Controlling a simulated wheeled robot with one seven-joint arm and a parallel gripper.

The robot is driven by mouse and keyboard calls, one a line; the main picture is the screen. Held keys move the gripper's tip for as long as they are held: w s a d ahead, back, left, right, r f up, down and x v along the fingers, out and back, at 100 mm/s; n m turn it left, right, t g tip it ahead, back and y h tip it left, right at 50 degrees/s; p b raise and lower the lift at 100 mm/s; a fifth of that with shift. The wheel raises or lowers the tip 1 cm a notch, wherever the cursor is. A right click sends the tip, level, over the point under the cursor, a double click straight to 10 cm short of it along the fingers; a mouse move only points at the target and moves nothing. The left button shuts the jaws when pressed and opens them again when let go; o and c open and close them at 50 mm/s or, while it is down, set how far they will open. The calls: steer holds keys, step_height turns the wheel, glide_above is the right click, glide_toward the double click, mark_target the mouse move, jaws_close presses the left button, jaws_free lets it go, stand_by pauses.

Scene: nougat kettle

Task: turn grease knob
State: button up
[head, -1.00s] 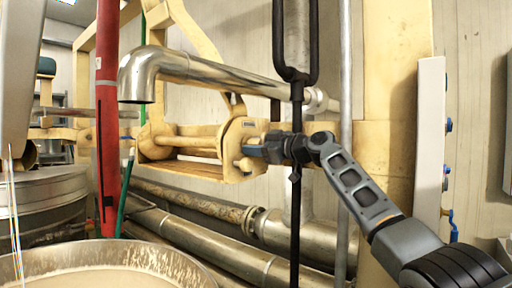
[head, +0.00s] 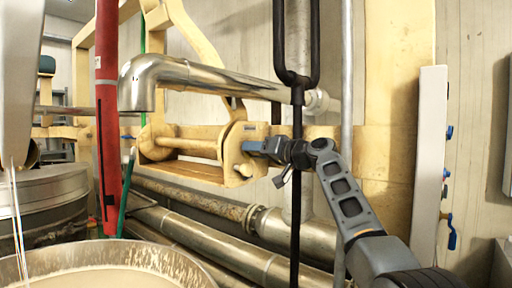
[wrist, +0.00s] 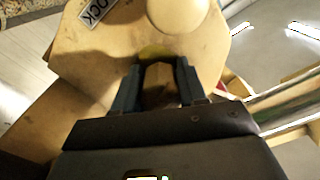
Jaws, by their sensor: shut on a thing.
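The grease knob (wrist: 160,82) is a small tan-brown block in the wrist view, standing out from a yellow end plate (wrist: 105,55). My gripper (wrist: 155,85) is shut on it, with one blue-grey finger on each side. In the head view my gripper (head: 250,147) reaches in from the right to the face of the yellow plate (head: 232,152). The fingers hide the knob there. A round, pale-yellow knob (wrist: 180,8) sits on the same plate, just beyond the fingers.
A dark vertical bar (head: 297,110) and a grey pole (head: 346,120) stand close to my arm. A steel spout (head: 200,75) runs above the plate, and thick pipes (head: 215,245) run below. A kettle rim (head: 170,262) is at the front left.

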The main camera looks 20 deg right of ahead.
steer(key=m+p, duration=0.1)
steer(key=m, duration=0.1)
steer(key=m+p, duration=0.2)
steer(key=m, duration=0.1)
steer(key=shift+a+f+m, duration=0.15)
steer(key=shift+m, duration=0.15)
steer(key=m+p, duration=0.3)
steer(key=m, duration=0.2)
steer(key=shift+s+m+p, duration=0.1)
steer(key=shift+m+p, duration=0.2)
steer(key=shift+p, duration=0.05)
steer(key=m+p, duration=0.1)
steer(key=m, duration=0.4)
steer(key=shift+a, duration=0.1)
steer(key=m, duration=0.5)
steer(key=shift+p, duration=0.3)
steer(key=shift+m, duration=0.3)
steer(key=shift+r, duration=0.2)
steer(key=o, duration=1)
steer(key=shift+r, duration=0.15)
steer(key=b+v, duration=0.1)
steer(key=v, duration=0.6)
steer(key=shift+s+d+b, duration=0.25)
steer(key=shift+d+b, duration=0.1)
